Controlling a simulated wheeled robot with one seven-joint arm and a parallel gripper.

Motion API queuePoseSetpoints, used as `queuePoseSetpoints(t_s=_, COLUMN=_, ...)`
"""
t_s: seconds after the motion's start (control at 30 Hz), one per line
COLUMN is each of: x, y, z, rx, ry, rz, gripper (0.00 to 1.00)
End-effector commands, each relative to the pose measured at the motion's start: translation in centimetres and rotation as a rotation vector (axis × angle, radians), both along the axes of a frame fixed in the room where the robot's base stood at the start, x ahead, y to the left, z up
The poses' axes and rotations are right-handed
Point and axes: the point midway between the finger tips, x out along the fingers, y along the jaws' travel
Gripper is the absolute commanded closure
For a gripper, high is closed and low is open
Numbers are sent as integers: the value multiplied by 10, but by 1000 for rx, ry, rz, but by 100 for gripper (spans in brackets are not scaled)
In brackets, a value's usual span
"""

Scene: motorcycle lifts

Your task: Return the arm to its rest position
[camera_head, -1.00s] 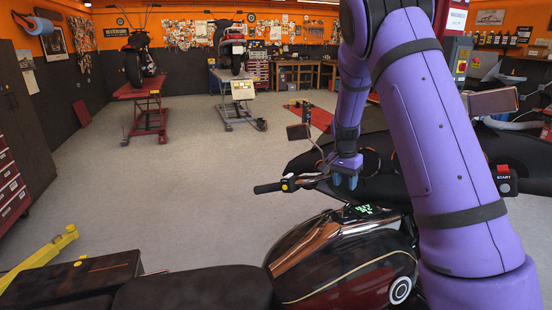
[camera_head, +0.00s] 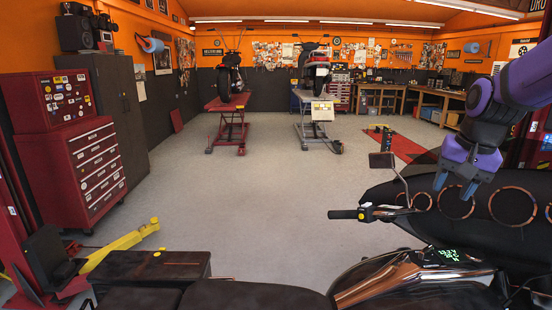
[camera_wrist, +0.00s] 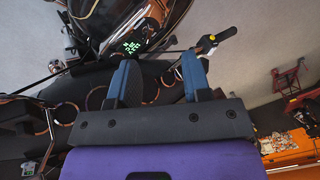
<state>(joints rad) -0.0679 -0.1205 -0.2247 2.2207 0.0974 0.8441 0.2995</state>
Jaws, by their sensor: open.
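My gripper (camera_head: 455,186) is at the right in the head view, on my purple arm, in front of the dark motorcycle fairing (camera_head: 490,203) with its copper-coloured rings. Its two blue fingers are apart and empty. In the wrist view my gripper (camera_wrist: 158,80) also shows open, with nothing between the fingers. The motorcycle's handlebar grip (camera_head: 343,214) and mirror (camera_head: 381,160) are left of my gripper in the head view. In the wrist view the lit green display (camera_wrist: 132,46) lies beyond the left finger and the handlebar (camera_wrist: 222,36) beyond the right one.
The motorcycle seat (camera_head: 250,296) and tank (camera_head: 400,280) fill the lower edge. A red tool chest (camera_head: 95,165) and a yellow lift arm (camera_head: 125,242) stand at the left. Two motorcycles on lifts (camera_head: 228,105) are at the back. The middle floor (camera_head: 260,205) is clear.

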Motion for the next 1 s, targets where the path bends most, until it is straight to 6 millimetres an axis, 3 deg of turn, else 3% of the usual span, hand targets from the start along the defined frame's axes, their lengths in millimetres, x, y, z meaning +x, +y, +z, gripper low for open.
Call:
queuePoseSetpoints(t_s=0.1, x=-32, y=11, z=19, rx=-13, ry=-49, rz=78, gripper=55)
queuePoseSetpoints(t_s=0.3, x=-85, y=27, z=39, rx=-57, ry=-122, rz=209, gripper=55)
queuePoseSetpoints(t_s=0.6, x=-160, y=46, z=49, rx=-160, ry=-221, rz=384, gripper=55)
queuePoseSetpoints(t_s=0.8, x=-189, y=52, z=47, rx=-217, ry=-257, rz=455, gripper=55)
queuePoseSetpoints(t_s=1.0, x=-196, y=53, z=45, rx=-234, ry=-264, rz=472, gripper=55)
